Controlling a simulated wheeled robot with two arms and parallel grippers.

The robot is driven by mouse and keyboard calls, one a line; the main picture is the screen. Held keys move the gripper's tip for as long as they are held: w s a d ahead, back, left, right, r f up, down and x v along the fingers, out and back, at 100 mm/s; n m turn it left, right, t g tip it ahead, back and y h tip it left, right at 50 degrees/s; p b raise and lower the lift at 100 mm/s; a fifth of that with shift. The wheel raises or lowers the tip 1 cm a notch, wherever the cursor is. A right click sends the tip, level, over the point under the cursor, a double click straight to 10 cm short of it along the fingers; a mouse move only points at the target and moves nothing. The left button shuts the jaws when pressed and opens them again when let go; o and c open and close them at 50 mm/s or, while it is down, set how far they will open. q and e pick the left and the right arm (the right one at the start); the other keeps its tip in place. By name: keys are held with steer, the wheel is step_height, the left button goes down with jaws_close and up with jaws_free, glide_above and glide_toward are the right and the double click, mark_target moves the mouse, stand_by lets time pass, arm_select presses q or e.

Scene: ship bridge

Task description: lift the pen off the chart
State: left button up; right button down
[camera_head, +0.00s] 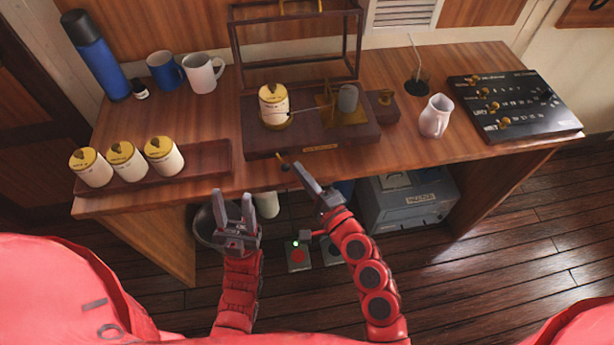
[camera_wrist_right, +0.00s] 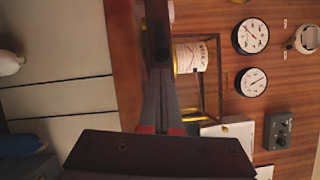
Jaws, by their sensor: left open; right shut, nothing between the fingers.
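The chart drum (camera_head: 273,108), white with yellow bands, stands on the dark wooden base (camera_head: 252,137) of the recorder. A thin pen arm (camera_head: 308,109) runs from the brass mechanism to the drum; whether its tip touches the chart is too small to tell. A small dark lever with a brass tip (camera_head: 283,161) shows at the base's front edge. My right gripper (camera_head: 298,166) is shut and empty, just right of this lever; contact is unclear. My left gripper (camera_head: 234,205) is open and empty before the desk.
A wooden tray (camera_head: 205,160) with three similar drums lies left. Two mugs (camera_head: 203,73) and a blue flask (camera_head: 95,55) stand behind it. A white jug (camera_head: 436,116) and black panel (camera_head: 515,103) are right. The open frame case (camera_head: 235,45) rises behind the base.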

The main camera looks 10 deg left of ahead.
stand_by(0.4)
steer(key=shift+s+a+m+t+h+p, duration=0.25)
steer(key=shift+s+m+t+h+p, duration=0.05)
steer(key=shift+h, duration=0.1)
steer(key=shift+s+h, duration=0.1)
steer(key=shift+h, duration=0.2)
